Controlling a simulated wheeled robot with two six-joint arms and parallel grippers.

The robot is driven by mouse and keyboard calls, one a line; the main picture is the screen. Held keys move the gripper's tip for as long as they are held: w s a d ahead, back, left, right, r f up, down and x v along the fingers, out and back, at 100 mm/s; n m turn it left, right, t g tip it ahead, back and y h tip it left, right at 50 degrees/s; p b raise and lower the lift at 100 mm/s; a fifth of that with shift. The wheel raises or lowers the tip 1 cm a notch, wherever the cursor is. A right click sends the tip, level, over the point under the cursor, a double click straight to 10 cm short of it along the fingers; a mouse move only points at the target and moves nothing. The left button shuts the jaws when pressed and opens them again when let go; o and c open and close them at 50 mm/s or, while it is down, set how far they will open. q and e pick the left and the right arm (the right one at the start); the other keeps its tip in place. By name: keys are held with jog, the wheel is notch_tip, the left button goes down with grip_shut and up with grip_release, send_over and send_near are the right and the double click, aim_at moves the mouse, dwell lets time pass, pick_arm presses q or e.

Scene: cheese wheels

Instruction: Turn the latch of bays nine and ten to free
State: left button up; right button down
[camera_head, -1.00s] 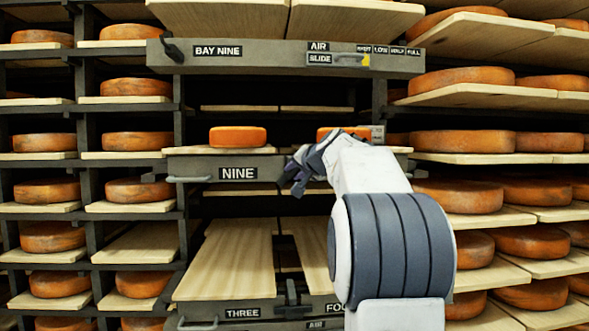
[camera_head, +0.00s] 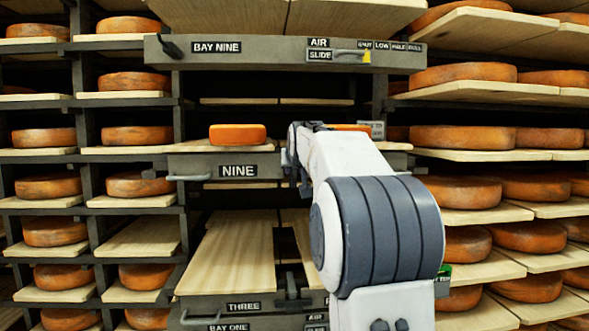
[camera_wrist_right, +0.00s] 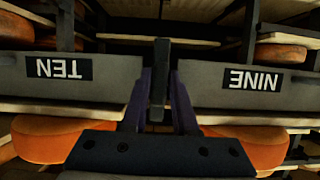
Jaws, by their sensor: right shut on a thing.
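The dark latch (camera_wrist_right: 159,82) stands as an upright bar between the NINE front (camera_wrist_right: 250,84) and the TEN front (camera_wrist_right: 75,80), whose lettering is upside down in the right wrist view. My right gripper (camera_wrist_right: 160,112) is shut on this latch, one finger on each side. In the head view the gripper (camera_head: 291,160) is at the right end of the NINE front (camera_head: 225,167), and my arm hides the latch and the TEN label. My left gripper is not in view.
Orange cheese wheels sit on boards above NINE (camera_head: 238,134) and on racks at both sides (camera_head: 463,140). The BAY NINE beam (camera_head: 270,55) runs above. Below are the THREE shelf (camera_head: 232,257) and another dark latch (camera_head: 291,287).

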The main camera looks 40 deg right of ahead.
dwell(0.4)
jog(key=c, duration=0.8)
grip_release()
jog(key=shift+o, duration=0.2)
jog(key=b+v, duration=0.4)
jog(key=v, duration=0.6)
jog(key=shift+a, duration=0.2)
jog(key=shift+s+r, duration=0.1)
jog(key=shift+s, duration=0.05)
